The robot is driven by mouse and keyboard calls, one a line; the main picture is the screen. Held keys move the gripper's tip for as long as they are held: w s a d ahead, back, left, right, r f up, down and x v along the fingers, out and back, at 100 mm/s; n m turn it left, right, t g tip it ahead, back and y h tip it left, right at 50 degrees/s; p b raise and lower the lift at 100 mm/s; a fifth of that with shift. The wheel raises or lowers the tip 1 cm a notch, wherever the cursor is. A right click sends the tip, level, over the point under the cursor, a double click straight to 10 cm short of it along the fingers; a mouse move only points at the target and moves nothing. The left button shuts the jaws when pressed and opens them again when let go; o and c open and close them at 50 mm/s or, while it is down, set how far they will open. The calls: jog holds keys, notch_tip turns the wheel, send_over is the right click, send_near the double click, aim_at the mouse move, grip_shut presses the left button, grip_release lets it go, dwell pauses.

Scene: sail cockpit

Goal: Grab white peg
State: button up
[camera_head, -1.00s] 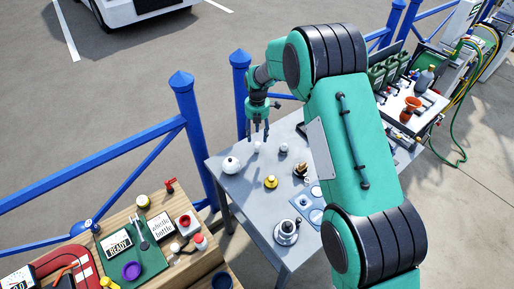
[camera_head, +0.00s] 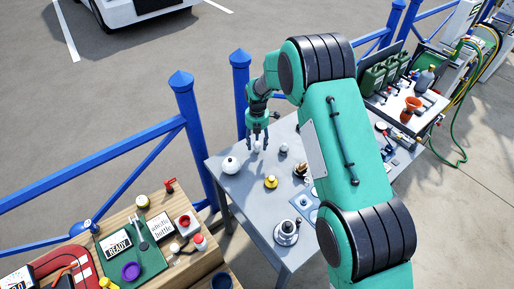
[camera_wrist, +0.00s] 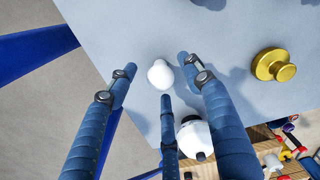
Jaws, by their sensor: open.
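A small white rounded peg (camera_wrist: 160,74) stands on the grey table. In the wrist view it lies between my fingertips and just beyond them, apart from them. In the head view the white peg (camera_head: 257,146) is near the table's far edge, just under my fingers. My gripper (camera_head: 257,136) has its blue fingers spread and empty, pointing down above the peg. It also shows in the wrist view (camera_wrist: 159,88). The lower finger is close to the peg's near side.
A larger white round piece (camera_head: 231,165) sits left of the peg, partly behind a finger in the wrist view. A yellow knob (camera_head: 271,182) and a silver-black piece (camera_head: 286,232) stand nearer. A blue railing (camera_head: 190,130) runs beyond the table.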

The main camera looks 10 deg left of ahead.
jog(key=shift+f, duration=1.2)
jog(key=shift+c, duration=0.5)
jog(key=c, duration=1.1)
